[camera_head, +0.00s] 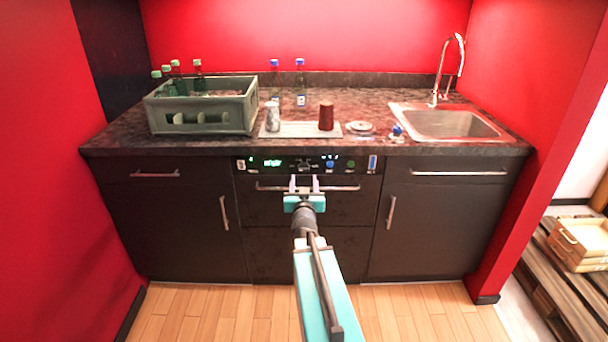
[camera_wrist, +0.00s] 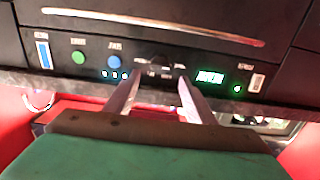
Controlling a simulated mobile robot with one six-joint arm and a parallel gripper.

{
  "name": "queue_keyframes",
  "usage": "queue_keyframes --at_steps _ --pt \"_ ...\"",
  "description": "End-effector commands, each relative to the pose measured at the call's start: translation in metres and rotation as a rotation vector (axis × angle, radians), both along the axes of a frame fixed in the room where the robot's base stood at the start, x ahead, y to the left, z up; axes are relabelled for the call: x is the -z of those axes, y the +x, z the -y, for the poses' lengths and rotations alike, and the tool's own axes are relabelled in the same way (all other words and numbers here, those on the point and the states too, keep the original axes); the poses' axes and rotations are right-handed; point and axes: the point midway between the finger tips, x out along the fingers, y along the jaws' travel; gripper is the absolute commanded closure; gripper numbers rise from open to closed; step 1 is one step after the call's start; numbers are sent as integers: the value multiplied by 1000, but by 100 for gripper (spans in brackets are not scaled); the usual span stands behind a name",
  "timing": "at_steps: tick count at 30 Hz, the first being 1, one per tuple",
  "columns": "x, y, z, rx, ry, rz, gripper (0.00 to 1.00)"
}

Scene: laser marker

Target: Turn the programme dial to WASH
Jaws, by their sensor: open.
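The programme dial (camera_head: 304,164) is a small dark knob in the middle of the dishwasher's black control panel (camera_head: 256,163). In the wrist view, which is upside down, the dial (camera_wrist: 158,62) shows dark between and just beyond my fingertips. My gripper (camera_head: 304,183) is open in front of the panel, its two pale fingers pointing at the dial. In the wrist view my gripper (camera_wrist: 157,79) has one finger on each side of the dial. I cannot tell whether they touch it. The dial's pointer and labels are too small to read.
A green lit display (camera_wrist: 210,77), a blue button (camera_wrist: 114,62) and a green button (camera_wrist: 78,58) flank the dial. The dishwasher's bar handle (camera_head: 340,188) lies just below the panel. Above is the counter with a bottle crate (camera_head: 200,122), a tray (camera_head: 292,133) and a sink (camera_head: 450,123).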

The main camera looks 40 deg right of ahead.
Motion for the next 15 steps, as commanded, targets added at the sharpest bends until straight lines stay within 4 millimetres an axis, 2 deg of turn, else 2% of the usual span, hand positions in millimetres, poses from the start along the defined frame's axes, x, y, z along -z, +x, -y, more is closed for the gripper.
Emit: queue_keyframes --at_steps 15 --pt "-1 35 30 0 0 0 50"
